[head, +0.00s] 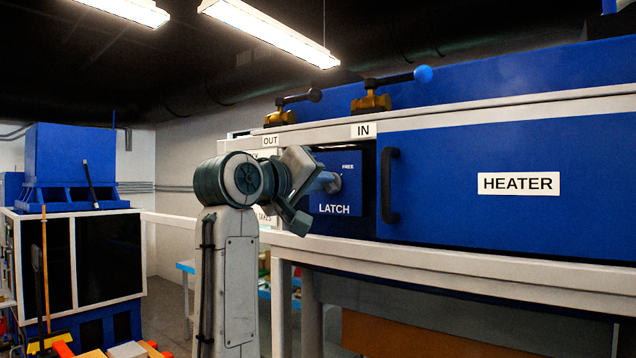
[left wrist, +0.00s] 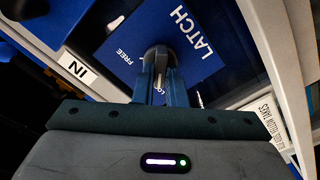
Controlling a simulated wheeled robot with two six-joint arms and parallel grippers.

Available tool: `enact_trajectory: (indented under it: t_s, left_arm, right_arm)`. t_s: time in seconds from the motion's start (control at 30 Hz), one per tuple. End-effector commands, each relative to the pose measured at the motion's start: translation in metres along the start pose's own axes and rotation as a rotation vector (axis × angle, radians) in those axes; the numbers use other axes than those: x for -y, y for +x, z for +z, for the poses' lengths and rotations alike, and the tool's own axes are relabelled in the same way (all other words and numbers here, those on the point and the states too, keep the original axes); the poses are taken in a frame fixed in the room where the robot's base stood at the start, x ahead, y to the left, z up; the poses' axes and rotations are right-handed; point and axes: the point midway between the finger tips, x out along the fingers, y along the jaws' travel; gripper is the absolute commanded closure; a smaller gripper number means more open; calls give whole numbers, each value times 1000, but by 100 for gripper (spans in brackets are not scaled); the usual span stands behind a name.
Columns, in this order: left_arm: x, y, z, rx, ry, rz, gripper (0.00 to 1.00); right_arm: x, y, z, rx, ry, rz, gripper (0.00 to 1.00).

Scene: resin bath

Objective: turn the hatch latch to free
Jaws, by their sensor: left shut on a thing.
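The blue latch panel (head: 358,206), marked LATCH and FREE, is set in the machine's front left of the hatch handle. It also shows in the left wrist view (left wrist: 203,62). My left gripper (head: 326,182) reaches it from the left and hides part of it. In the left wrist view, my left gripper (left wrist: 159,80) is shut on the dark latch knob (left wrist: 160,52) at the panel's middle. The FREE mark is left of the knob there, and a partly hidden mark beginning LO is at its lower right. I cannot tell which mark the knob points to. My right gripper is not in view.
The blue HEATER hatch (head: 450,150) with a black bar handle (head: 389,187) is right of the panel. A white rail (head: 450,262) runs below. Two valve levers, the IN lever (head: 385,88) and the OUT lever (head: 295,103), stand above. A blue machine (head: 75,170) stands far left.

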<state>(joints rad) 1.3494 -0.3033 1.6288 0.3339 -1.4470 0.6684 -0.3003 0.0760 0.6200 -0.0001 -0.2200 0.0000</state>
Motion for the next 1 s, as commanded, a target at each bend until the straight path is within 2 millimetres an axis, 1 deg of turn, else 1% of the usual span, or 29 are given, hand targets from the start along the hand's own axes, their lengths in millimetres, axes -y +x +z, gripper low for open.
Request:
enact_trajectory:
  t_s: [0.17,0.37,1.0]
  left_arm:
    - [0,0,1,-1,42,0,100]
    - [1,0,2,-2,157,1,100]
    - [-1,0,3,-2,752,0,100]
  right_arm:
    - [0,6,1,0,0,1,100]
    - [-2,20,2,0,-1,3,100]
    - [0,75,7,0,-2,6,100]
